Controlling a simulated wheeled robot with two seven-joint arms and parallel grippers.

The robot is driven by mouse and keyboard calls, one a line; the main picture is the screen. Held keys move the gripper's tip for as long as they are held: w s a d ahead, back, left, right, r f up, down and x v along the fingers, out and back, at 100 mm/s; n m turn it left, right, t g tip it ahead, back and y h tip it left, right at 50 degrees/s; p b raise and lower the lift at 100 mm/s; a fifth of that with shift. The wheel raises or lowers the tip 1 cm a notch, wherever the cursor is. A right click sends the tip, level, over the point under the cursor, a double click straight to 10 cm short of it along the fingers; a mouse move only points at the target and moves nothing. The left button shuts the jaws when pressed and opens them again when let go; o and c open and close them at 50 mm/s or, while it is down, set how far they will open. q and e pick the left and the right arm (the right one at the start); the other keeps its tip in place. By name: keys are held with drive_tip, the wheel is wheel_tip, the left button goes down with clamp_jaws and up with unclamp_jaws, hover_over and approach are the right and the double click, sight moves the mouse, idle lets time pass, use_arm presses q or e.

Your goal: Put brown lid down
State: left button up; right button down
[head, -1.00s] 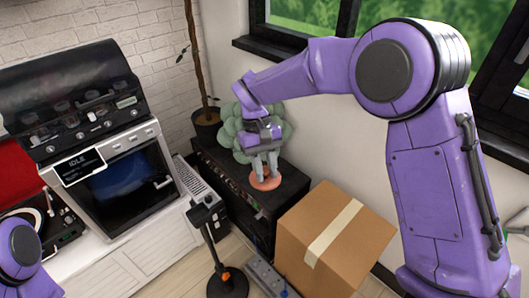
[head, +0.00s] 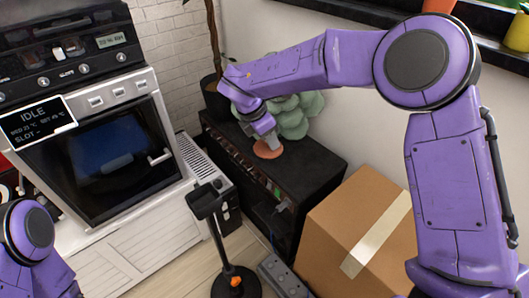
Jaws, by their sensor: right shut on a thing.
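The brown lid (head: 268,151) is a small, flat terracotta-coloured disc at the top of the low black cabinet (head: 310,162). My right gripper (head: 268,141) reaches in from above and is shut on the lid. I cannot tell whether the lid touches the cabinet top or hangs just over it. The fingertips are small and partly merge with the lid. Only a shoulder part of my left arm shows at the lower left; its gripper is out of the picture.
A cardboard box (head: 345,222) sits in front of the cabinet. An oven-like machine (head: 110,150) is at left, with a black stand (head: 217,225) before it. The cabinet's right end is bare.

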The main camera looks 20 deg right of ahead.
drive_tip(key=w+f+n+b, duration=0.1)
drive_tip(key=f, duration=0.1)
drive_tip(key=w+f+n+t+b, duration=0.1)
drive_tip(key=f+n, duration=0.1)
drive_tip(key=w+f+n+b, duration=0.1)
drive_tip(key=w+f+n, duration=0.1)
drive_tip(key=shift+a+f+t+y+b, duration=0.1)
drive_tip(key=shift+f+t+y+b, duration=0.05)
drive_tip(key=shift+t+y+b, duration=0.2)
drive_tip(key=shift+w+a+n+t+y+b, duration=0.1)
drive_tip(key=shift+w+n+t+y+b, duration=0.15)
drive_tip(key=shift+n+b, duration=0.3)
hover_over(291, 157)
drive_tip(key=s+a, duration=0.1)
drive_tip(key=shift+n, duration=0.45)
drive_tip(key=f, duration=0.4)
drive_tip(key=f+b, duration=0.1)
drive_tip(key=f, duration=0.4)
drive_tip(key=shift+a+f, duration=0.2)
drive_tip(key=shift+f, duration=1.65)
drive_tip(key=shift+f+b, duration=0.15)
drive_tip(key=shift+b, duration=0.2)
use_arm(q)
wheel_tip(291, 157, down, 10)
drive_tip(key=shift+w+r, duration=0.25)
use_arm(e)
drive_tip(key=c, duration=0.9)
unclamp_jaws()
